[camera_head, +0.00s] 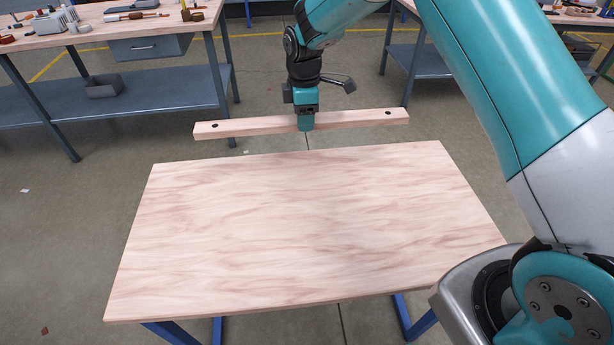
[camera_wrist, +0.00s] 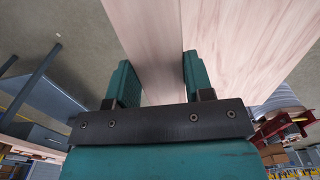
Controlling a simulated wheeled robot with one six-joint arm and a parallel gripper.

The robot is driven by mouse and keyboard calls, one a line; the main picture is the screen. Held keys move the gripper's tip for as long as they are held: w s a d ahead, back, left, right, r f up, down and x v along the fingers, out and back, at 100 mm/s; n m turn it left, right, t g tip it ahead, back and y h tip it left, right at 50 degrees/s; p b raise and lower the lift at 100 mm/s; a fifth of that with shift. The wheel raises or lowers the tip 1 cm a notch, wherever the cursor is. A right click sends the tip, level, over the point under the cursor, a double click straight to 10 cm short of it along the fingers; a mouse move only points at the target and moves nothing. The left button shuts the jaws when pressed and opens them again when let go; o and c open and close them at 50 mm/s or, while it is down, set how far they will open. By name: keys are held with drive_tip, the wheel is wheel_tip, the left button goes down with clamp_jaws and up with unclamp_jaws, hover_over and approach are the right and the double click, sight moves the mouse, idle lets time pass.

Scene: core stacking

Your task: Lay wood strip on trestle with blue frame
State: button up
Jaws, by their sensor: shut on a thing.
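The wood strip (camera_head: 255,126) is a long, pale pinkish bar with a dark hole near each end. My gripper (camera_head: 306,122) is shut on it near its middle and holds it roughly level, at the far edge of the table in the head view. In the wrist view the strip (camera_wrist: 150,50) runs between the two teal fingers of my gripper (camera_wrist: 155,85). The trestle with the blue frame (camera_head: 310,230) has a bare, pale wood top and blue legs below. Its top also shows in the wrist view (camera_wrist: 235,45), right of the strip.
A workbench (camera_head: 110,32) with tools, a drawer and a lower shelf stands at the back left. Another bench (camera_head: 425,62) stands at the back right. The trestle top is clear. My own arm covers the right side of the head view.

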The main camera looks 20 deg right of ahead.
sight(305, 170)
wheel_tip(305, 170, down, 15)
drive_tip(key=shift+f+p, duration=0.1)
drive_tip(key=shift+p, duration=0.75)
drive_tip(key=o, duration=1.2)
drive_tip(key=shift+f, duration=0.1)
wheel_tip(305, 170, up, 12)
drive_tip(key=shift+r+b, duration=0.2)
drive_tip(key=shift+b, duration=0.85)
drive_tip(key=s+a+r+m+y, duration=0.1)
drive_tip(key=s+a+r+m, duration=0.15)
drive_tip(key=s+r, duration=0.7)
drive_tip(key=s+a+r+m+y, duration=0.2)
drive_tip(key=s+r+m, duration=0.1)
drive_tip(key=s+r, duration=0.7)
drive_tip(key=s+m, duration=0.1)
drive_tip(key=s, duration=0.4)
drive_tip(key=s+r+m, duration=0.1)
drive_tip(key=s, duration=0.5)
drive_tip(key=s+m+y, duration=0.1)
drive_tip(key=s, duration=0.4)
drive_tip(key=shift+s+r, duration=0.25)
drive_tip(key=shift+s, duration=0.05)
